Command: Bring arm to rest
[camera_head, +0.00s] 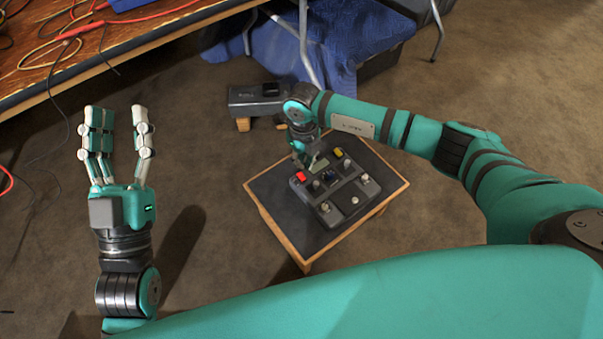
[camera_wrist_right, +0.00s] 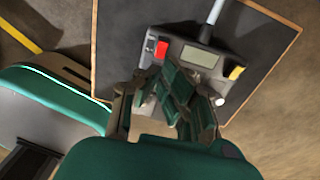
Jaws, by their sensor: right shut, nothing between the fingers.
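My left gripper (camera_head: 117,128) is at the left in the head view, fingers pointing up the picture, spread apart and empty, over the brown floor. My right arm (camera_head: 390,125) reaches in from the right. My right gripper (camera_head: 308,160) hangs at its end, over the far part of a dark control box on a small table. It is shut with nothing between the fingers. In the right wrist view the right gripper's fingers (camera_wrist_right: 178,105) cover part of the box, and I cannot tell whether they touch it.
The dark control box (camera_head: 345,198) has a red button (camera_head: 300,176), a yellow button (camera_head: 338,153) and several knobs. It sits on the small wood-edged table (camera_head: 270,191). A workbench (camera_head: 110,50) with cables stands at upper left. A blue cloth (camera_head: 350,35) is behind. Open floor lies around.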

